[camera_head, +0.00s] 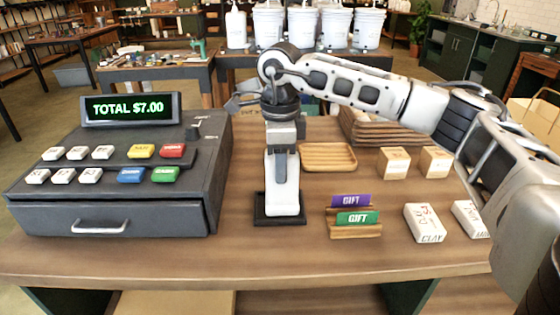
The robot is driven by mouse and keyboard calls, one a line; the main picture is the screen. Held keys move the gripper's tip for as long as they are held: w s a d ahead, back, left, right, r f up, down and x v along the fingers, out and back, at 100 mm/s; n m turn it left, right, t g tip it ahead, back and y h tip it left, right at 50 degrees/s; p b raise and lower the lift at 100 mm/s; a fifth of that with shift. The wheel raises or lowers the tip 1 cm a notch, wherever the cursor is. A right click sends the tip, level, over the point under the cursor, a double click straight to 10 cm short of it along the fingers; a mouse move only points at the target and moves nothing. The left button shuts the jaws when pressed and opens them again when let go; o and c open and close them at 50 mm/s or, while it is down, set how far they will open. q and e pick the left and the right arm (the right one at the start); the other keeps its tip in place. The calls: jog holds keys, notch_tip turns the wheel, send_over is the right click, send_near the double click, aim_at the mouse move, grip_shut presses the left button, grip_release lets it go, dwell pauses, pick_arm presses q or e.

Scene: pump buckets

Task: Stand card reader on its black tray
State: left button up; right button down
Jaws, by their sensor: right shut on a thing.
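The card reader (284,202) is a pale, narrow block in the middle of the counter. It looks upright, with its lower end at the black tray (262,221). The tray's dark rim shows around its foot; I cannot tell whether the reader rests on the tray or is held just above it. My right gripper (281,168) comes down from above and is shut on the reader's upper part, with a dark finger in front of it. The gripper hides part of the reader. My left gripper is not in view.
A cash register (115,195) stands to the left. Gift cards in a wooden holder (354,232) stand just right of the tray. A wooden tray (328,157) lies behind, with boxes (394,162) and white blocks (424,223) farther right. The counter's front strip is clear.

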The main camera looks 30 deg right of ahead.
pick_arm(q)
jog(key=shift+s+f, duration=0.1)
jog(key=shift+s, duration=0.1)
pick_arm(e)
jog(key=c, duration=1)
grip_release()
jog(key=shift+c, duration=0.2)
notch_tip(320, 180, up, 11)
jog(key=shift+r, duration=0.6)
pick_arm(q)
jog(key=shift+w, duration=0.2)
